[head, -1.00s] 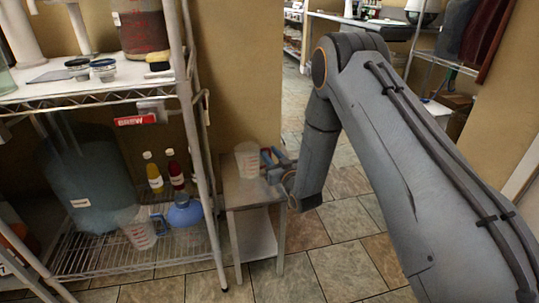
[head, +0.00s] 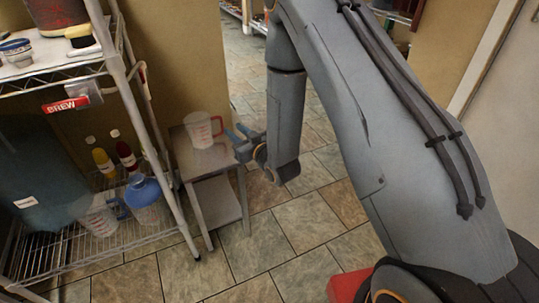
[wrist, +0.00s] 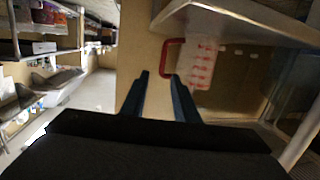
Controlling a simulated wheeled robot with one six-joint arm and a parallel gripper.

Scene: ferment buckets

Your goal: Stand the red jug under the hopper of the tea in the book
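The red jug (head: 200,132), a clear measuring jug with a red handle and red markings, stands upright on a small metal side table (head: 185,159). In the wrist view the jug (wrist: 199,65) is just ahead of the fingers and to the right, its red handle nearest them. My gripper (head: 237,138) is at the right of the jug, at about handle height. Its two fingers (wrist: 160,85) are apart with nothing between them. The handle appears just beyond the fingertips, not gripped. No hopper or book is seen.
A wire rack (head: 120,243) stands left of the table. Its lower shelf holds a blue-handled jug (head: 99,218), a blue container (head: 143,192), bottles (head: 103,161) and a large carboy (head: 40,185). A red BREW label (head: 60,106) hangs above. Tiled floor right of the table is clear.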

